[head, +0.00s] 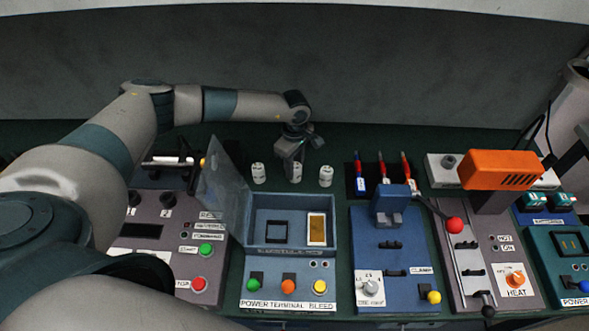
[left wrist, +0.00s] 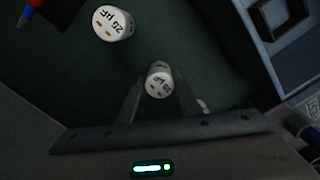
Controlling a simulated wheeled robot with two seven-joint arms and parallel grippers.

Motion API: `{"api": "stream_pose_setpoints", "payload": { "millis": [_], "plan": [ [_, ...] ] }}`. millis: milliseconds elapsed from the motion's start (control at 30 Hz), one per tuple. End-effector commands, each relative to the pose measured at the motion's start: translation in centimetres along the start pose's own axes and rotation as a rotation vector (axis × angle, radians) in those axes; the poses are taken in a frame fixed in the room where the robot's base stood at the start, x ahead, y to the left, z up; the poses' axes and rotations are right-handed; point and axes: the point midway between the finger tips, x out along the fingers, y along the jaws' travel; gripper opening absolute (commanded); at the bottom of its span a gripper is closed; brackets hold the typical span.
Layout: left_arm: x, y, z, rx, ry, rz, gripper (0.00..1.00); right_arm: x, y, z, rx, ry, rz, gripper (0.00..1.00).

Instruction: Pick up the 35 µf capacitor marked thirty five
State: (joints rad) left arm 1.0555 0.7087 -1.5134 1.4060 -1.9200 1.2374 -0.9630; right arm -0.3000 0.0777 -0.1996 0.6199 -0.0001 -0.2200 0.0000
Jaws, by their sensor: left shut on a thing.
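Three small white capacitors stand in a row on the dark green bench in the head view: a left one (head: 259,173), a middle one (head: 295,172) and a right one (head: 326,177). My left gripper (head: 296,158) reaches down from above onto the middle one. In the left wrist view my left gripper (left wrist: 160,94) is shut on that white capacitor (left wrist: 159,78), whose label is too small to read surely. A capacitor marked 25 µF (left wrist: 113,23) stands apart from it. My right gripper is not in view.
In front stands a blue terminal box (head: 287,278) with a raised clear lid (head: 222,180). A blue crimper station (head: 392,260) and a heat station (head: 495,270) stand to the right. Several coloured tools (head: 381,172) lie right of the capacitors. A grey wall is behind.

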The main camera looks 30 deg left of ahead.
Motion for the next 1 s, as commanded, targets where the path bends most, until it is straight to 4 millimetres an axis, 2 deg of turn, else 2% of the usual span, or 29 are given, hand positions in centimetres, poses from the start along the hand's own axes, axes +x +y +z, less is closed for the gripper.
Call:
{"api": "stream_pose_setpoints", "payload": {
  "millis": [167, 600, 767, 1000],
  "plan": [
    [-1.8, 0.1, -0.1, 0.001, 0.001, 0.004, 0.07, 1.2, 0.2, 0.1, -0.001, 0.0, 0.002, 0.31],
    [-8.4, 0.1, 0.0, 0.0, 0.0, 0.004, 0.07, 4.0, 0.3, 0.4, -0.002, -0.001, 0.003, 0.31],
    [-9.4, 0.0, 0.0, 0.0, 0.001, 0.002, 0.07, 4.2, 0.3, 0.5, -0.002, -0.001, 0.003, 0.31],
    [-9.5, 0.0, 0.0, 0.0, 0.001, 0.002, 0.07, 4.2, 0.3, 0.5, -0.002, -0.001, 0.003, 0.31]
  ]
}}
